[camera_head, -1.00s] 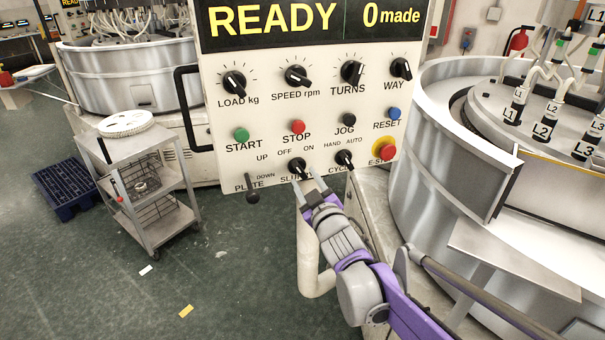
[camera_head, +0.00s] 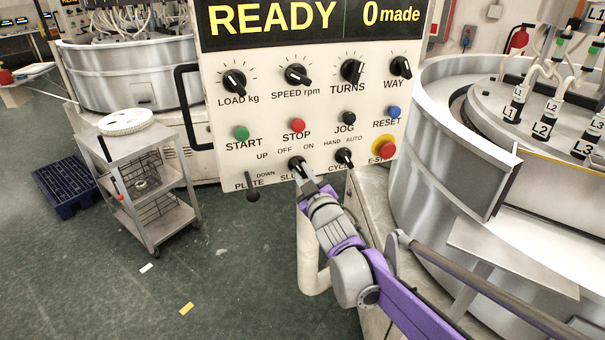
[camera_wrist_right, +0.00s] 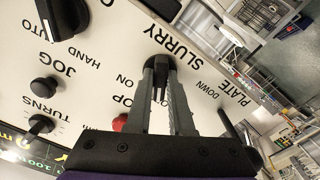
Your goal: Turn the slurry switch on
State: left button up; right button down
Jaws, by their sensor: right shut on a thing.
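The slurry switch (camera_head: 297,163) is a black knob low on the white control panel (camera_head: 222,130), between OFF and ON marks. It also shows in the right wrist view (camera_wrist_right: 158,64), beside the word SLURRY. My right gripper (camera_head: 304,174) is at the switch, its two grey fingers shut on the black knob. In the right wrist view the fingertips (camera_wrist_right: 160,82) lie on either side of the knob's grip. The fingers hide part of the switch and of its label in the head view. My left gripper is not in view.
The cycle switch (camera_head: 343,157) is close on the right, with the red E-STOP button (camera_head: 383,149) beyond it. The plate lever (camera_head: 253,188) is on the left. A grey trolley (camera_head: 150,220) stands on the floor. A large round machine (camera_head: 430,150) is at right.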

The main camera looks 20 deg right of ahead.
dwell(0.3)
jog(key=m+b, duration=0.1)
jog(key=m, duration=0.1)
jog(key=shift+f+m, duration=0.15)
jog(key=shift+m, duration=0.25)
jog(key=m+b, duration=0.1)
jog(key=m, duration=0.1)
jog(key=shift+m+b, duration=0.3)
jog(key=m+b, duration=0.1)
jog(key=m, duration=0.2)
jog(key=shift+m, duration=0.3)
jog(key=shift+a+m+b, duration=0.1)
jog(key=shift+m+b, duration=0.3)
jog(key=shift+m, duration=1)
jog(key=c, duration=0.8)
grip_release()
